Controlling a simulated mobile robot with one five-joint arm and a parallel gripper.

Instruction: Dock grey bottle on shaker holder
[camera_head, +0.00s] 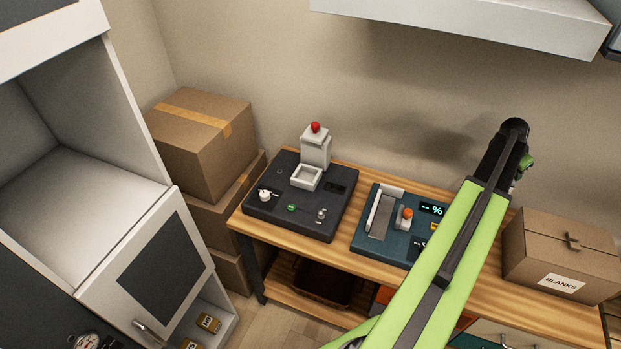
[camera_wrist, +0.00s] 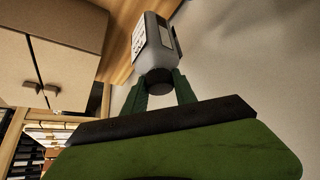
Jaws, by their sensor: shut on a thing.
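The grey bottle (camera_wrist: 158,48) shows in the wrist view, with a white printed label on its side and a dark cap (camera_wrist: 154,82) at the end nearest me. My gripper (camera_wrist: 161,80) is shut on it at the cap end, one green finger on each side. In the head view my arm reaches over the right part of the bench, and the bottle is hidden behind it. A square white open holder (camera_head: 306,178), likely the shaker holder, sits on a dark station at the bench's left, well apart from my gripper. It looks empty.
A white column (camera_head: 316,152) with a red knob stands behind the holder. A teal unit (camera_head: 398,247) with displays sits mid-bench. A BLANKS carton (camera_head: 562,252) stands at the right. Stacked cartons (camera_head: 200,145) stand left of the bench. A white shelf (camera_head: 460,25) overhangs the wall.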

